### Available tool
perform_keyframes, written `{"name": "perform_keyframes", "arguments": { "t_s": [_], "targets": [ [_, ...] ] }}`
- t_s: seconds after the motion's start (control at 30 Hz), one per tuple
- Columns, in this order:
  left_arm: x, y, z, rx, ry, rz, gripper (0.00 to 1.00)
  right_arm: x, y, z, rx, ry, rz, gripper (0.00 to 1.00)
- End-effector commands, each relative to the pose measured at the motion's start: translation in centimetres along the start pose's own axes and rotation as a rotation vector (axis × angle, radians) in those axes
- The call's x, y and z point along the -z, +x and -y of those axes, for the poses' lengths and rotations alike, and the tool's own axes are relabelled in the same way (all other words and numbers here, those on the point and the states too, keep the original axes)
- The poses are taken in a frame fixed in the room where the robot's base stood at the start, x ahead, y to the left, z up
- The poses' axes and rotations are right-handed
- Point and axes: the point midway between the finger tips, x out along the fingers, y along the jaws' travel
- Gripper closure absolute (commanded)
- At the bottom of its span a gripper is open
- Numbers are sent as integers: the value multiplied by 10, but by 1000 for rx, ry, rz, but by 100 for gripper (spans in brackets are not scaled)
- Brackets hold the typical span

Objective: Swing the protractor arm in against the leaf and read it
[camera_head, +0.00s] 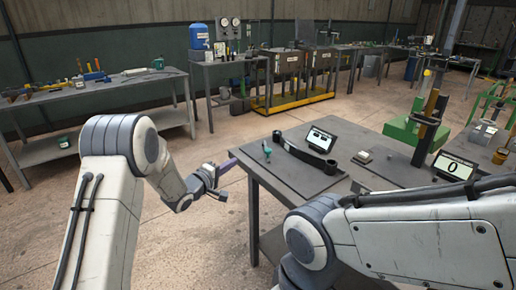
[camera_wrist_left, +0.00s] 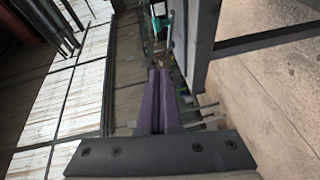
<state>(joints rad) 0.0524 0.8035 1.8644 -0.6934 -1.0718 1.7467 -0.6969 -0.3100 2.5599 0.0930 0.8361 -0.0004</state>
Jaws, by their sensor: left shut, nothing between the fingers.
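A dark flat bar with a round eye at its near right end (camera_head: 305,158) lies on the grey bench; I cannot tell whether it is the leaf or the protractor arm. A small tilted readout (camera_head: 320,139) stands behind it, its figures too small to read. A small green-topped peg (camera_head: 267,149) stands at the bar's left. My left gripper (camera_head: 231,164), with purple fingers, is shut and empty, left of the bench edge and apart from these things. The closed fingers also show in the left wrist view (camera_wrist_left: 160,78). My right gripper is out of view.
The bench top (camera_head: 262,170) has a left edge near my left gripper. A small block (camera_head: 363,157), a green press (camera_head: 405,131) and a display showing 0 (camera_head: 455,167) stand to the right. My right arm covers the bench's near side. Open floor lies left.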

Motion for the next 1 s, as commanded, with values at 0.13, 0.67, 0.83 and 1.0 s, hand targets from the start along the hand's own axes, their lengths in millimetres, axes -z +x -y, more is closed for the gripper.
{"name": "perform_keyframes", "arguments": {
  "t_s": [0.13, 0.67, 0.83, 1.0],
  "targets": [
    [1, 11, -1, -17, -18, 7, 100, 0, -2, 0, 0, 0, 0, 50],
    [-6, 106, -3, -15, -16, 8, 100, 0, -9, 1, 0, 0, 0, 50],
    [-22, 121, -3, -15, -16, 6, 100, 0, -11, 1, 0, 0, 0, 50],
    [-28, 127, -3, -13, -16, 4, 100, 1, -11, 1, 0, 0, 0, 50]
  ]
}}
